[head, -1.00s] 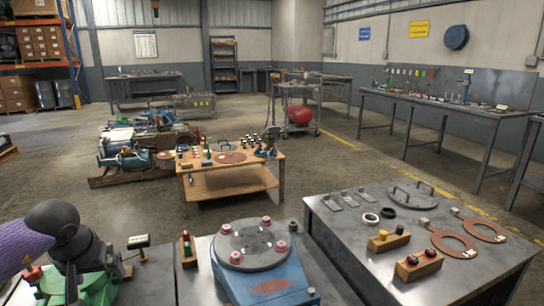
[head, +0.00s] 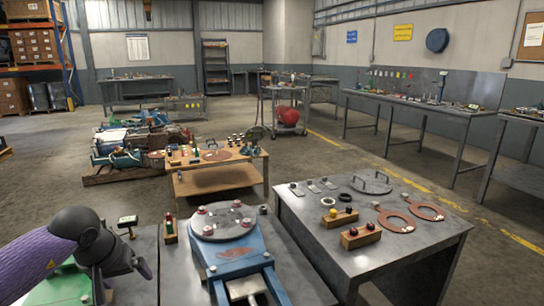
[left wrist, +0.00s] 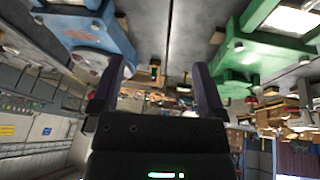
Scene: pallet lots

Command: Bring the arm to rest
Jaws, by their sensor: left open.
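My left arm comes in from the lower left of the head view, purple on its forearm. My left gripper (head: 142,268) hangs over the near grey bench, left of the blue machine. In the left wrist view, my left gripper (left wrist: 158,68) shows two dark fingers spread apart with nothing between them. That view is upside down, with the blue machine (left wrist: 90,30) on one side and a green machine (left wrist: 240,50) on the other. My right gripper is in neither view.
The blue machine (head: 238,251) with a round grey plate (head: 222,221) stands right of the gripper. A small green-topped display (head: 128,221) and a red-and-green item (head: 169,228) are close behind it. A grey table (head: 400,240) with copper rings stands right.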

